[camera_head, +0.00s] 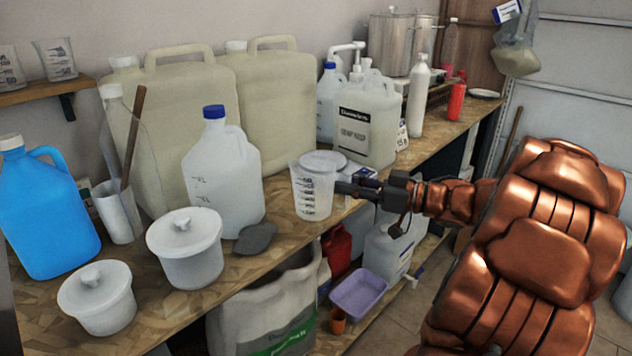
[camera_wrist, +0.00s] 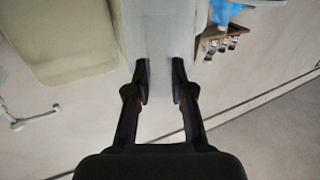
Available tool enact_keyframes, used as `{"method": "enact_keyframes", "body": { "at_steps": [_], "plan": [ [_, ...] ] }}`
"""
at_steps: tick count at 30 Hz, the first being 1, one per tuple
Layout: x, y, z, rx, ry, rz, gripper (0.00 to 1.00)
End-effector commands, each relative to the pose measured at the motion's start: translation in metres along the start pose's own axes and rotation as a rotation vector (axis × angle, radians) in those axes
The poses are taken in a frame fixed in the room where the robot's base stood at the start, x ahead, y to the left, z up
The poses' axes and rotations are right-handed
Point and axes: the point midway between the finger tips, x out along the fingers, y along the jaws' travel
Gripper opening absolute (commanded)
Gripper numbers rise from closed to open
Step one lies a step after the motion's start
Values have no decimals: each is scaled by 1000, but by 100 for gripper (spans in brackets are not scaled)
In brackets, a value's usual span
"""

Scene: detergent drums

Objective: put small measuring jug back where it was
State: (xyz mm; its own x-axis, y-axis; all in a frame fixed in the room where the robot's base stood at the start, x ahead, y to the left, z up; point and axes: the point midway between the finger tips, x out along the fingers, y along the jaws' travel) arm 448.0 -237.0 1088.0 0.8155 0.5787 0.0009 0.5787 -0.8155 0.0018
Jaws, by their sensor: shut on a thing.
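The small measuring jug (camera_head: 312,195) is clear with dark graduation marks and stands upright over the front part of the wooden worktop (camera_head: 262,258). My gripper (camera_head: 345,188) reaches it from the right and is shut on its side. In the wrist view, my gripper (camera_wrist: 161,64) has one finger on each side of a pale translucent body, which looks like the jug (camera_wrist: 158,30). I cannot tell whether the jug's base touches the worktop. Two similar clear jugs stand on the wall shelf (camera_head: 45,92); one of them (camera_head: 56,59) is near its right end.
A white jug with a blue cap (camera_head: 222,165) and a grey flat piece (camera_head: 256,238) are left of the held jug. A pale round lid (camera_head: 323,161) is just behind it, and a labelled soap can (camera_head: 366,130) stands behind right. Lidded white tubs (camera_head: 186,250) line the front left.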

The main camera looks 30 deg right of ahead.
Motion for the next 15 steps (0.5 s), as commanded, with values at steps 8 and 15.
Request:
{"method": "enact_keyframes", "body": {
  "at_steps": [8,15],
  "plan": [
    [32,34,3,1,1,-6,0],
    [59,65,7,2,1,-8,0]
  ]
}}
